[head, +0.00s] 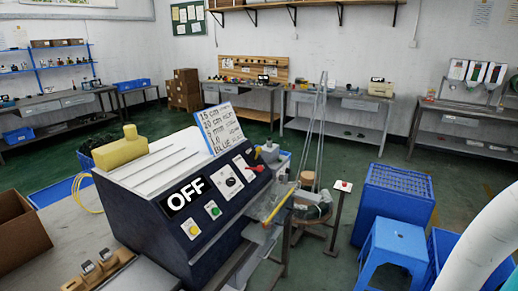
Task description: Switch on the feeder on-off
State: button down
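A dark blue and white machine (143,222) stands left of centre in the head view. Its sloped front carries a black display (185,195) reading OFF in white letters. Below the display are a yellow button (194,229) and a green button (215,211). To their right are a black knob (231,182) on a white plate and a red lever (257,169). I cannot tell from labels which control is the feeder on-off. My gripper is not in view; only a white link of my arm shows at the lower right.
A blue crate (395,200) and a blue stool (393,248) stand right of the machine. A thin stand with a red button (343,186) stands between them and the machine. A cardboard box (20,232) is at the left edge. Green floor is open behind the machine.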

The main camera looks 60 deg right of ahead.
aim_at(258, 150)
jog(key=i+l+z, duration=0.1)
jog(key=z, duration=1.5)
